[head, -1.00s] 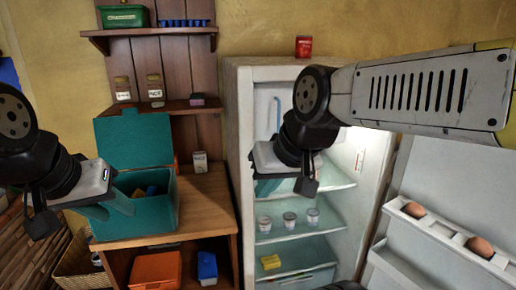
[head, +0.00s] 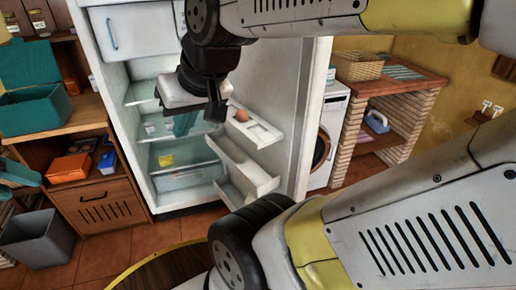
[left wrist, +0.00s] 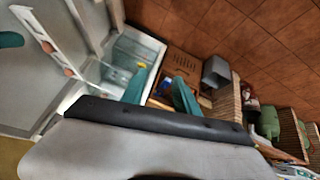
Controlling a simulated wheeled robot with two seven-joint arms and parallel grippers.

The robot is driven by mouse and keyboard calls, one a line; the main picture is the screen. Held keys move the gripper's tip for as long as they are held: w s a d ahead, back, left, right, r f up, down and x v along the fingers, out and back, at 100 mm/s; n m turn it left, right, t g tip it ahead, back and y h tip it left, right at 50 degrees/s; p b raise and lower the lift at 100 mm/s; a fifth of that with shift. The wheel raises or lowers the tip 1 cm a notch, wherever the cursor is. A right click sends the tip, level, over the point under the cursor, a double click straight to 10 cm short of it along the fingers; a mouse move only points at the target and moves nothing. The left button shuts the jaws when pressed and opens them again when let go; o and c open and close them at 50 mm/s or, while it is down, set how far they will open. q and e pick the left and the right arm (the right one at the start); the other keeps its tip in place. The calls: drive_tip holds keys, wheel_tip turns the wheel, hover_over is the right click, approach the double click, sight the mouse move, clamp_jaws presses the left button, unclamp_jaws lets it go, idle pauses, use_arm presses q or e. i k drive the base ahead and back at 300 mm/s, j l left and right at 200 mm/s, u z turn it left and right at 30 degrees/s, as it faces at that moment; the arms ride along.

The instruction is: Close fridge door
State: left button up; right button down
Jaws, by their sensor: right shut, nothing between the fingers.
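The white fridge (head: 118,68) stands left of centre in the head view, its lower compartment open with shelves showing. Its door (head: 288,95) stands wide open to the right, inner side visible, with door racks (head: 245,165) and an egg (head: 241,115). In the left wrist view the door (left wrist: 45,85) is at the left. My right gripper (head: 183,125) is shut and empty, in front of the opening and left of the door racks; I cannot tell if it touches anything. My left gripper (head: 15,175) is at the left edge; its teal fingers (left wrist: 160,92) are apart and empty.
A wooden cabinet (head: 90,208) with a teal box (head: 35,110) and a grey bin (head: 38,240) stand left of the fridge. A round wooden top (head: 165,272) is in the foreground. A washing machine (head: 330,120) and brick counter (head: 400,110) are beyond the door.

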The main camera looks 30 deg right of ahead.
sight(280, 84)
drive_tip(key=k+l, duration=0.1)
drive_tip(key=l, duration=0.3)
drive_tip(key=k+l+u, duration=0.1)
drive_tip(key=l, duration=0.3)
drive_tip(key=k+l+u, duration=0.1)
drive_tip(key=l, duration=0.3)
drive_tip(key=k+l, duration=0.1)
drive_tip(key=l, duration=0.25)
drive_tip(key=k+l+u, duration=0.1)
drive_tip(key=l, duration=0.3)
drive_tip(key=k+l, duration=0.15)
drive_tip(key=l, duration=0.2)
drive_tip(key=k+l+u, duration=0.1)
drive_tip(key=l, duration=0.75)
drive_tip(key=k+l+u, duration=0.1)
drive_tip(key=l, duration=0.3)
drive_tip(key=k+l+u, duration=0.15)
drive_tip(key=k, duration=0.3)
